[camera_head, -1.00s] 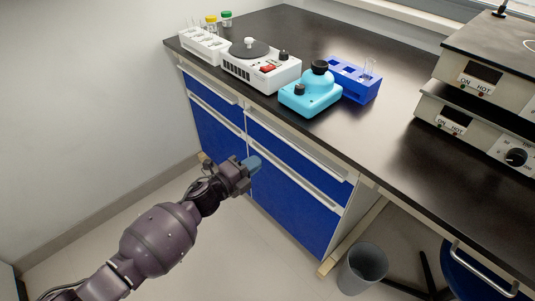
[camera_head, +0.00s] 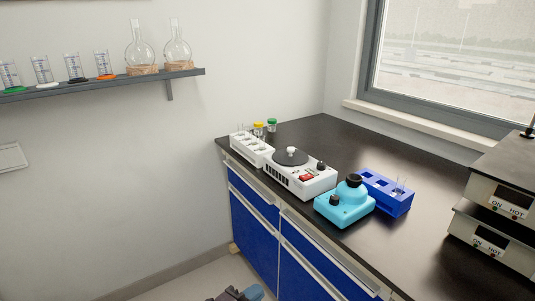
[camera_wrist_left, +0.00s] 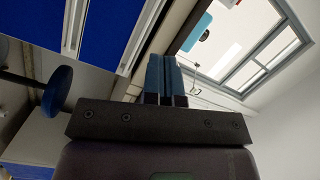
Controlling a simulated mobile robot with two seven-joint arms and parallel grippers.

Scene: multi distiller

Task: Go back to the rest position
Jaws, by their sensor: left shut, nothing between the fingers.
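My left gripper (camera_head: 240,293) shows only at the bottom edge of the head view, low in front of the blue drawers and below the counter top. In the left wrist view its two blue fingers (camera_wrist_left: 165,78) are side by side, shut with nothing between them. My right gripper is in neither view.
A dark counter (camera_head: 330,135) carries a white tube rack (camera_head: 251,150), a white centrifuge-like device (camera_head: 300,180), a turquoise mixer (camera_head: 345,204), a blue rack (camera_head: 388,195) and stacked hot plates (camera_head: 500,225). Blue drawers (camera_head: 255,235) are below. A wall shelf (camera_head: 110,82) holds glassware.

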